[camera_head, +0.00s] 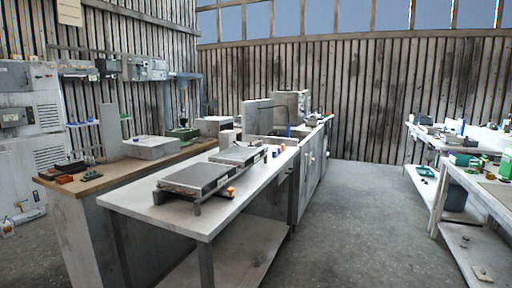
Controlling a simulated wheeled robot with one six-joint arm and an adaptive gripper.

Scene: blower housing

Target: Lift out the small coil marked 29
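No coil marked 29 can be made out, and no marking is readable at this distance. Several small objects stand on the white table (130,208), among them a small orange item (231,190) beside the nearer flat grey-topped unit (195,179). A second flat grey-topped unit (238,154) lies behind it. More small orange and dark items (274,153) stand near the table's far right edge. I cannot tell whether any of these is a coil. My gripper is not in view.
A wood-topped bench (92,186) with a grey box (152,147) stands behind and left. Worktables with clutter (484,197) line the right side. The concrete floor (350,215) between is clear. Electrical boxes (147,69) hang on the left wall.

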